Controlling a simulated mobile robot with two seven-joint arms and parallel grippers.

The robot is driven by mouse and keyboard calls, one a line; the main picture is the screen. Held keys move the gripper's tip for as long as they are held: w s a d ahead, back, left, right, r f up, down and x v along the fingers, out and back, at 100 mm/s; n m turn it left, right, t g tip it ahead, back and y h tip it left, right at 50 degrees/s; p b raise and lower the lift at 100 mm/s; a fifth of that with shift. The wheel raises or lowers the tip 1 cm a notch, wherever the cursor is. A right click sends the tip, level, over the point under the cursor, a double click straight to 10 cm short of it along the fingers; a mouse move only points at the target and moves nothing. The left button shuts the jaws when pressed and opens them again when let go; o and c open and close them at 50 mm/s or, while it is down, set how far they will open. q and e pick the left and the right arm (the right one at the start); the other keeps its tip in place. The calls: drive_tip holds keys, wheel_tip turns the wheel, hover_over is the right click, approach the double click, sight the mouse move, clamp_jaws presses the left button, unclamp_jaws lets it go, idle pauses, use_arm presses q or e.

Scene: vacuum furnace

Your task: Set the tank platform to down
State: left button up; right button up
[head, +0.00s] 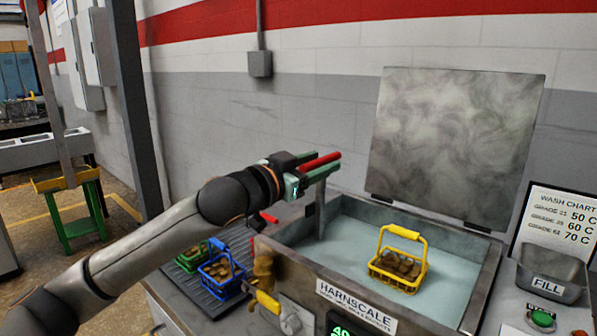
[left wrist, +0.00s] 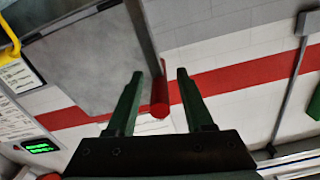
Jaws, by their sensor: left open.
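The wash tank (head: 345,290) is open and holds pale water. A yellow basket (head: 402,235) of brown parts sits in it, its handle above the water; the platform under it cannot be made out. A grey lever post (head: 320,212) rises at the tank's left side, with a red grip (head: 322,161) on top. My left gripper (head: 318,168) is open at that red grip. In the left wrist view the red grip (left wrist: 159,95) lies between the two open green fingers (left wrist: 155,100), with a gap on each side. My right gripper is out of view.
The raised lid (head: 450,140) stands behind the tank. Blue (head: 222,275) and green (head: 192,257) baskets stand on the dark rack left of it. A yellow-handled valve (head: 268,302) is on the tank's front. A FILL basin (head: 552,275) is at right.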

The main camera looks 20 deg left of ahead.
use_arm(q)
drive_tip(key=b+v, duration=0.1)
drive_tip(key=v, duration=1.1)
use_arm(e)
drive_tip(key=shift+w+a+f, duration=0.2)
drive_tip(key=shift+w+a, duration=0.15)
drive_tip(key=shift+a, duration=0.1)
